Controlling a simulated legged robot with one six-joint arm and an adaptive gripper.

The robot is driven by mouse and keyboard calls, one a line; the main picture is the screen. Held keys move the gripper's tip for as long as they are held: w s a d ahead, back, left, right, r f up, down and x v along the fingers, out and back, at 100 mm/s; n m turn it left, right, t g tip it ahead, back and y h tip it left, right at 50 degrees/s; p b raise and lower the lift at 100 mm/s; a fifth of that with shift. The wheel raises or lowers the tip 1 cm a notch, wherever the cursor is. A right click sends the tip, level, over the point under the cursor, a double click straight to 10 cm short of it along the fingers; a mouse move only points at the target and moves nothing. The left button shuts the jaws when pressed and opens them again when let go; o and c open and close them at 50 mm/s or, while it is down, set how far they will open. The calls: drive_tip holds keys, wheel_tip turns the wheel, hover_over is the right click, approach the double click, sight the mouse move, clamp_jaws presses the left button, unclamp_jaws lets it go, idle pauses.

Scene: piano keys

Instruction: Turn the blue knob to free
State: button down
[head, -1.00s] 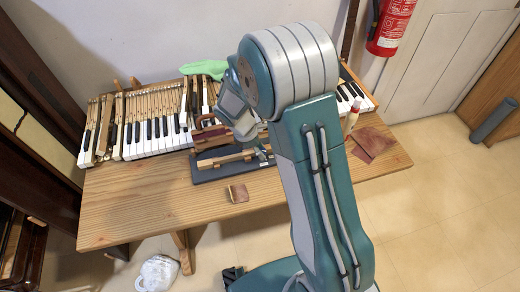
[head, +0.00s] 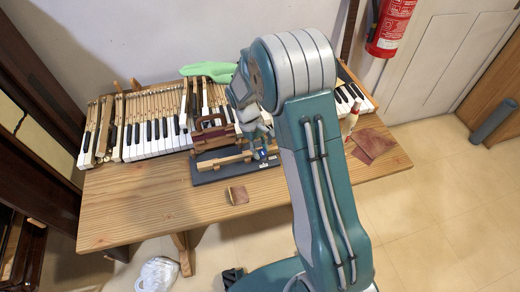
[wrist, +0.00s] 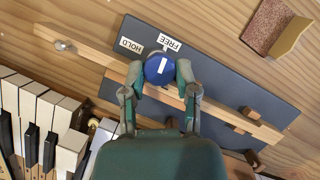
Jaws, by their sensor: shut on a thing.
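The blue knob (wrist: 159,70) sits on a dark base plate (wrist: 222,93), with a white mark on its top. The mark points roughly up in the wrist view, toward the FREE label (wrist: 169,42); the HOLD label (wrist: 130,45) is to its left. My gripper (wrist: 160,76) has a finger on each side of the knob and is shut on it. In the head view a bit of the blue knob (head: 263,153) shows below my gripper (head: 261,146), partly hidden by the fingers.
A wooden bar (wrist: 94,57) crosses the plate by the knob. Piano keys (head: 150,136) line the back of the table (head: 150,205). A small felted block (head: 237,195) lies in front of the plate, and leather pieces (head: 370,143) lie right. The table's front left is clear.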

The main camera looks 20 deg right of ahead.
drive_tip(key=shift+w+m, duration=0.1)
drive_tip(key=shift+m, duration=0.5)
drive_tip(key=shift+y, duration=0.3)
drive_tip(key=shift+c, duration=1.8)
unclamp_jaws()
drive_tip(key=v, duration=1.2)
